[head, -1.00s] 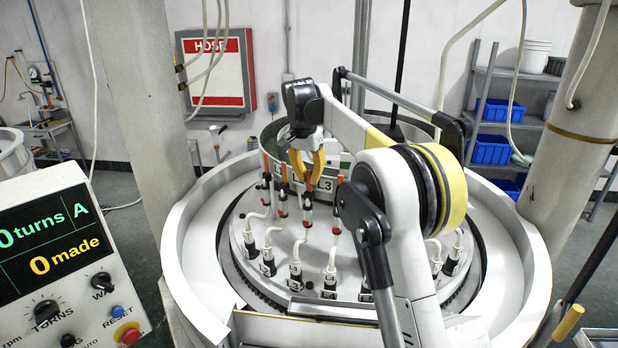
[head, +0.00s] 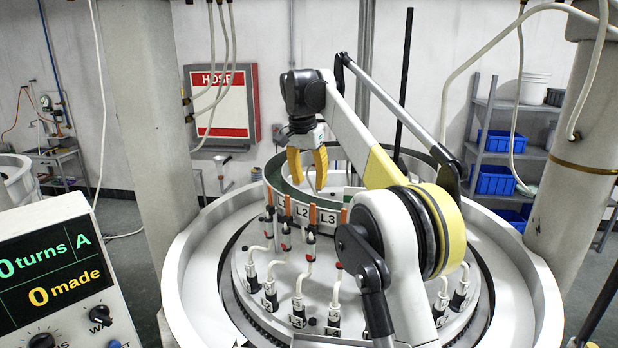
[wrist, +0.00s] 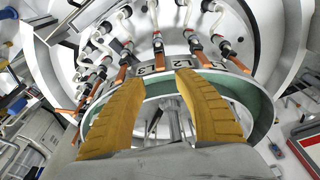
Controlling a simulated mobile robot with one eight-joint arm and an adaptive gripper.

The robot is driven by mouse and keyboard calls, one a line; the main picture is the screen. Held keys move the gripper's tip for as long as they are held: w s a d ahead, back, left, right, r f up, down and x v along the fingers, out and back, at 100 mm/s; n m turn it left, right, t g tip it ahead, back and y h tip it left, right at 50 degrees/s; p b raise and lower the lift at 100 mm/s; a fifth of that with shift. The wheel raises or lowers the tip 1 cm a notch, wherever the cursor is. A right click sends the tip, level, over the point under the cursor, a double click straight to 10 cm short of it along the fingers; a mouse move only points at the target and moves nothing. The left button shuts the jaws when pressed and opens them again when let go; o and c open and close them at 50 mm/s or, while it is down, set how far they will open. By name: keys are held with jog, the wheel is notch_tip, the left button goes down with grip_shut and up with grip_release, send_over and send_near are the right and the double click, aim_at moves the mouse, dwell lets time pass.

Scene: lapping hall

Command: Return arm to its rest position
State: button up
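My gripper (head: 307,168) has two yellow fingers that point down, spread apart with nothing between them. In the head view it hangs above the green-lined ring in the middle of the round machine. The wrist view shows the same fingers (wrist: 160,95) apart over the ring (wrist: 258,122), with empty space between them. My arm reaches up from the lower right and bends down at the wrist.
The round lapping machine (head: 185,262) carries several white hoses with orange-handled connectors (head: 311,216) near labels L2 and L3. A control panel (head: 60,275) stands at left, reading 0 turns and 0 made. Pale columns (head: 150,110) flank the machine. A shelf with blue bins (head: 497,143) stands behind.

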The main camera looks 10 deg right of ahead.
jog(key=shift+v, duration=0.75)
jog(key=s+f+n+t+b, duration=0.1)
jog(key=s+f+n+b, duration=0.1)
jog(key=s+f+b, duration=1.1)
jog(key=s+f+n+t+y+b, duration=0.1)
jog(key=s+f+n+t+b, duration=0.1)
jog(key=s+f+b, duration=1.1)
jog(key=s+a+f+n+t+b, duration=0.1)
jog(key=s+f+n+b, duration=0.3)
jog(key=s+f+b, duration=1)
notch_tip(320, 180, down, 18)
jog(key=shift+r+t+y+b, duration=0.15)
jog(key=shift+t+y+b, duration=0.15)
jog(key=shift+t+b, duration=0.45)
jog(key=shift+w, duration=0.1)
